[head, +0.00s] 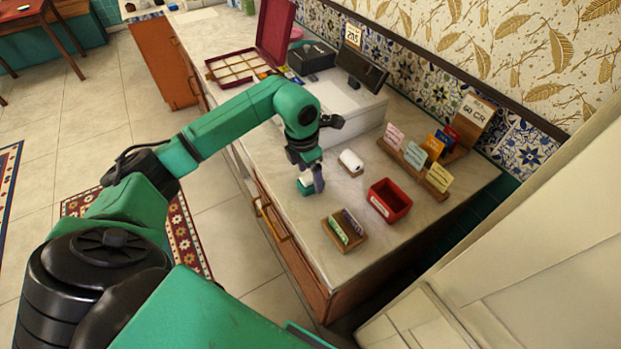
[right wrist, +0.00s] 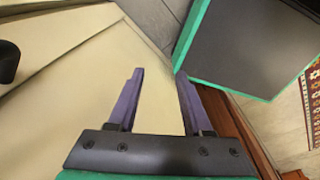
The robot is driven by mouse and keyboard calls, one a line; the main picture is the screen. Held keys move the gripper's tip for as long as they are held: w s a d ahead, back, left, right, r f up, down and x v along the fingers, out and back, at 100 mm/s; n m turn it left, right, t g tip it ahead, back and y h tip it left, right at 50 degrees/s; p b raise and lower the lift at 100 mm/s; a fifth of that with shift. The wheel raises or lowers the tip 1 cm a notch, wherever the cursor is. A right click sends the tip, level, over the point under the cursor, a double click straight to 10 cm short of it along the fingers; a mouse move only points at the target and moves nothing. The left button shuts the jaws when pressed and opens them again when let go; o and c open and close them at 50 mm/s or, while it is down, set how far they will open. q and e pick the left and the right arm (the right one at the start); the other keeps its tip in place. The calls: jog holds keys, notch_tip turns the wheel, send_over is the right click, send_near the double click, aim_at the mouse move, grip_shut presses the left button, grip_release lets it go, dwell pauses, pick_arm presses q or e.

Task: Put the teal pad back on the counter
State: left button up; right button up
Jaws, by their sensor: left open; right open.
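The teal pad (head: 306,190) is a small teal block at the counter's front edge, with a white part showing above it. My left gripper (head: 312,184) points down right at the pad, with its purple fingers open around or beside it; the gripper partly hides the pad, and I cannot tell if they touch. The pad appears to rest on the counter (head: 287,212). My right gripper (right wrist: 160,73) shows in the right wrist view, open and empty, away from the counter top.
A white roll on a wooden base (head: 350,162), a red bin (head: 389,200) and a wooden card holder (head: 344,231) stand close to the pad. Card stands (head: 417,157) and a register (head: 345,103) are farther back. A cream cabinet (head: 540,270) is at right.

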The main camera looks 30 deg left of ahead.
aim_at(305, 179)
pick_arm(q)
notch_tip(305, 179, up, 10)
jog(key=s+b, duration=0.1)
jog(key=shift+a+b, duration=0.3)
jog(key=shift+b, duration=0.1)
jog(key=shift+f, duration=0.1)
